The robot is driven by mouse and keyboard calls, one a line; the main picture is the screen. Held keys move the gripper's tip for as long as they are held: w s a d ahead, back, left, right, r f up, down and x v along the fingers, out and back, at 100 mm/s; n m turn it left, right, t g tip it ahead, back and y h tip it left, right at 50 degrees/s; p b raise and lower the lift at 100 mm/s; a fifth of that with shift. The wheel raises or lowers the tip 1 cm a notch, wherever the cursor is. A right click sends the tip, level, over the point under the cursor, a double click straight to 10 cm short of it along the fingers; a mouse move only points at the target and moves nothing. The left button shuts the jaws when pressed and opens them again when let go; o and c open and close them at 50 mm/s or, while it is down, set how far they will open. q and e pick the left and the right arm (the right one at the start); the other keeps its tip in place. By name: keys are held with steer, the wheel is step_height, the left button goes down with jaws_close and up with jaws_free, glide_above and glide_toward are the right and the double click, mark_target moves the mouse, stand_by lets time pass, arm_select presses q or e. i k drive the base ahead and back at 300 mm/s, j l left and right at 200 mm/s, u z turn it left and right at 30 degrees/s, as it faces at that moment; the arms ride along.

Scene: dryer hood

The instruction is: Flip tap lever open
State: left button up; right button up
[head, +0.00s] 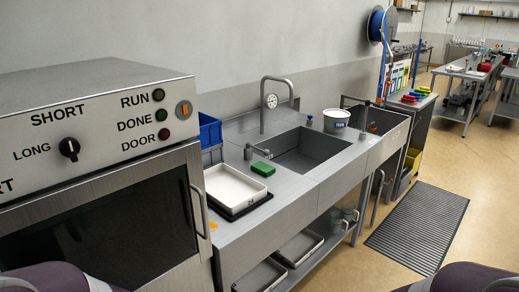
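A tall grey gooseneck tap (263,108) stands behind the steel sink basin (312,152), its spout arching to the right. A small grey lever-like fitting (258,152) sticks up from the counter at the left of the basin. I cannot tell for sure that it is the tap's lever, or whether it is open. No water shows. Neither of my grippers is in view; only dark upper parts of my arms show at the bottom left and bottom right corners.
A green sponge (263,169) and a white tray (234,187) are on the counter left of the basin. The dryer hood machine (105,190) fills the left. A dark floor mat (418,228) lies at the right.

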mark_target(266, 151)
steer(key=i+l+u, duration=0.1)
steer(key=u, duration=0.95)
steer(key=i+l+u, duration=0.25)
steer(key=l+u, duration=0.15)
steer(key=l, duration=0.3)
steer(key=i+l+u, duration=0.1)
steer(key=l+u, duration=0.3)
steer(key=l, duration=0.35)
steer(key=l+u, duration=0.45)
steer(key=l, duration=1.4)
steer(key=k+l, duration=0.1)
steer(key=l, duration=1)
steer(key=i+u, duration=0.05)
